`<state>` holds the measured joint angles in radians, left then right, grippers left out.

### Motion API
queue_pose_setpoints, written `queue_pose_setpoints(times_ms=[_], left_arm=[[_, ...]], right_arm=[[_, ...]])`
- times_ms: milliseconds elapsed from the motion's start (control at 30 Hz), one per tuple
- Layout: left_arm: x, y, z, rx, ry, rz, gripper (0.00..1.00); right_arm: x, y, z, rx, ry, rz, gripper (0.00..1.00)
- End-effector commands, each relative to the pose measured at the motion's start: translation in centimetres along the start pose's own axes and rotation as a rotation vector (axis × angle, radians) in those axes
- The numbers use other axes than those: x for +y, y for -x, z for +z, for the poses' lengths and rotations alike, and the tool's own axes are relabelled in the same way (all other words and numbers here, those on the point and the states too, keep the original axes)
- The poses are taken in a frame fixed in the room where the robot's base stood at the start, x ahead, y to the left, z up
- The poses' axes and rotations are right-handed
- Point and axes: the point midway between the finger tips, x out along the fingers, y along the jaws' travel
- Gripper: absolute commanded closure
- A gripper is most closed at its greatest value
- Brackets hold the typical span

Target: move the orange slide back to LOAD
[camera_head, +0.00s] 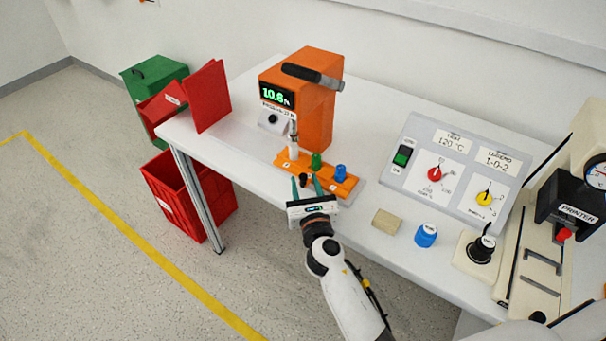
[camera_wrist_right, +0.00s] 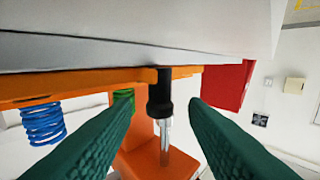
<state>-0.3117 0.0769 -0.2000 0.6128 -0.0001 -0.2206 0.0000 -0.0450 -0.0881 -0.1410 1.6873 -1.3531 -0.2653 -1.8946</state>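The orange slide (camera_head: 343,189) is a flat bar on the white table in front of the orange tester (camera_head: 316,115), whose display reads about 10.8. It carries a blue piece (camera_head: 340,173), a green piece (camera_head: 316,160) and a black knob (camera_head: 303,180) near its front edge. A light upright pin (camera_head: 293,146) stands at its left end. My right gripper (camera_head: 306,184) is open, its green fingers on either side of the black knob. In the right wrist view the knob (camera_wrist_right: 160,93) sits between the fingers with gaps visible. My left gripper is not in view. No LOAD label is readable.
A tan block (camera_head: 386,221) and a blue knob (camera_head: 426,235) stand right of my right arm. A sloped panel (camera_head: 450,180) with switches lies behind them, and a printer (camera_head: 570,210) at far right. Red bins (camera_head: 165,195) stand beyond the table's left edge.

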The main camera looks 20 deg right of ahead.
Motion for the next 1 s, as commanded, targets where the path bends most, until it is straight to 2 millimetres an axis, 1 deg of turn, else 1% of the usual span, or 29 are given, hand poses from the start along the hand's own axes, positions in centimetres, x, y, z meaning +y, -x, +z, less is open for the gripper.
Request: queue_pose_setpoints(times_ms=[33,100,200,367,567,667,800,833,1000], left_arm=[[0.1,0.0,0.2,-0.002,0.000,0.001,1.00],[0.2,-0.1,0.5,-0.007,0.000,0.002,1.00],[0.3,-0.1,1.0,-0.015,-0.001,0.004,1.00],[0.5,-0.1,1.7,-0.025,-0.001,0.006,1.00],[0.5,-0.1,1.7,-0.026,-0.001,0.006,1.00],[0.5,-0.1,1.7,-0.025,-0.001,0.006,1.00],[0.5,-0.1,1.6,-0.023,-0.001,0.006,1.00],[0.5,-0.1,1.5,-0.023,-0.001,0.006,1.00],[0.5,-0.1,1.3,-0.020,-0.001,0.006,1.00]], right_arm=[[0.0,-0.9,0.0,0.001,0.000,0.001,0.60],[0.0,-1.7,0.0,0.000,0.000,0.001,0.60],[0.0,-2.6,0.0,0.000,-0.001,0.000,0.60],[0.0,-3.1,0.0,0.000,-0.002,0.000,0.60],[0.0,-3.0,0.0,-0.001,-0.002,0.000,0.60],[0.0,-3.0,0.0,-0.001,-0.002,0.000,0.75],[0.0,-3.0,0.0,-0.001,-0.002,0.000,0.98],[0.0,-3.0,0.0,-0.001,-0.002,0.000,1.00],[0.0,-3.0,0.1,-0.001,-0.002,0.000,1.00]])
